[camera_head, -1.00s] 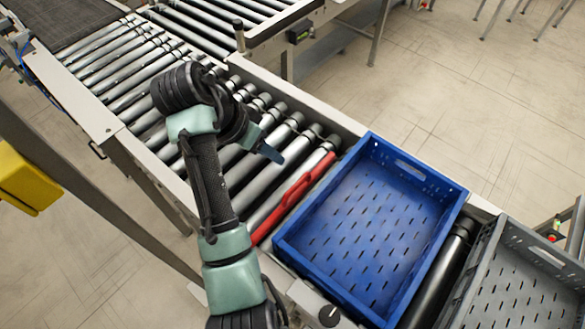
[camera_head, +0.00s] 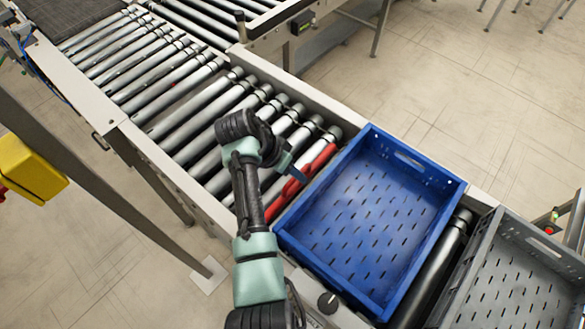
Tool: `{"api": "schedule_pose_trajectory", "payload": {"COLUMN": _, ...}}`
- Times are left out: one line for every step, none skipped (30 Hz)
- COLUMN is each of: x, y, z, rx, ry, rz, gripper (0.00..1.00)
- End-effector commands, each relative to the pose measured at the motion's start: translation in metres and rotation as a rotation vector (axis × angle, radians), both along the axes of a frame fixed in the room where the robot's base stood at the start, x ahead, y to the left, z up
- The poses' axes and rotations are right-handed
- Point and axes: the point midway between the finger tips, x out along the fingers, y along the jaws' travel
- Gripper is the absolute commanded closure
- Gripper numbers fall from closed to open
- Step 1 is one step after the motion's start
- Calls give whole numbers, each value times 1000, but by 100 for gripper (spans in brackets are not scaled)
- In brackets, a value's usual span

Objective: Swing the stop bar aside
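The red stop bar (camera_head: 318,161) lies across the rollers, close along the left side of the blue crate (camera_head: 290,243). The blue crate is empty and sits on the rollers.
A grey crate (camera_head: 470,300) stands to the right of the blue one. Bare rollers (camera_head: 160,97) run to the upper left. A side rail (camera_head: 300,90) borders the conveyor. A black knob (camera_head: 327,302) sits on the near rail. A yellow box (camera_head: 27,170) is at the left.

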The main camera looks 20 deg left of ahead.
Motion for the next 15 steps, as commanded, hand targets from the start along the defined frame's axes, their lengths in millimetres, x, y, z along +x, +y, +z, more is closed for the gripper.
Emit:
{"api": "schedule_pose_trajectory", "payload": {"x": 0, "y": 0, "z": -1, "rx": 0, "ry": 0, "rz": 0, "gripper": 54}}
{"api": "schedule_pose_trajectory", "payload": {"x": 1, "y": 0, "z": -1, "rx": 0, "ry": 0, "rz": 0, "gripper": 54}}
{"api": "schedule_pose_trajectory", "payload": {"x": 1, "y": 0, "z": -1, "rx": 1, "ry": -1, "rz": 1, "gripper": 54}}
{"api": "schedule_pose_trajectory", "payload": {"x": 1, "y": 0, "z": -1, "rx": 1, "ry": -1, "rz": 1, "gripper": 54}}
{"api": "schedule_pose_trajectory", "payload": {"x": 1, "y": 0, "z": -1, "rx": 1, "ry": -1, "rz": 1, "gripper": 54}}
{"api": "schedule_pose_trajectory", "payload": {"x": 1, "y": 0, "z": -1, "rx": 1, "ry": -1, "rz": 1, "gripper": 54}}
{"api": "schedule_pose_trajectory", "payload": {"x": 1, "y": 0, "z": -1, "rx": 1, "ry": -1, "rz": 1, "gripper": 54}}
{"api": "schedule_pose_trajectory", "payload": {"x": 1, "y": 0, "z": -1, "rx": 1, "ry": -1, "rz": 1, "gripper": 54}}
{"api": "schedule_pose_trajectory", "payload": {"x": 1, "y": 0, "z": -1, "rx": 1, "ry": -1, "rz": 1, "gripper": 60}}
{"api": "schedule_pose_trajectory", "payload": {"x": 1, "y": 0, "z": -1, "rx": 1, "ry": -1, "rz": 1, "gripper": 65}}
{"api": "schedule_pose_trajectory", "payload": {"x": 1, "y": 0, "z": -1, "rx": 1, "ry": -1, "rz": 1, "gripper": 70}}
{"api": "schedule_pose_trajectory", "payload": {"x": 1, "y": 0, "z": -1, "rx": 1, "ry": -1, "rz": 1, "gripper": 78}}
{"api": "schedule_pose_trajectory", "payload": {"x": 1, "y": 0, "z": -1, "rx": 1, "ry": -1, "rz": 1, "gripper": 83}}
{"api": "schedule_pose_trajectory", "payload": {"x": 1, "y": 0, "z": -1, "rx": 1, "ry": -1, "rz": 1, "gripper": 88}}
{"api": "schedule_pose_trajectory", "payload": {"x": 1, "y": 0, "z": -1, "rx": 1, "ry": -1, "rz": 1, "gripper": 96}}
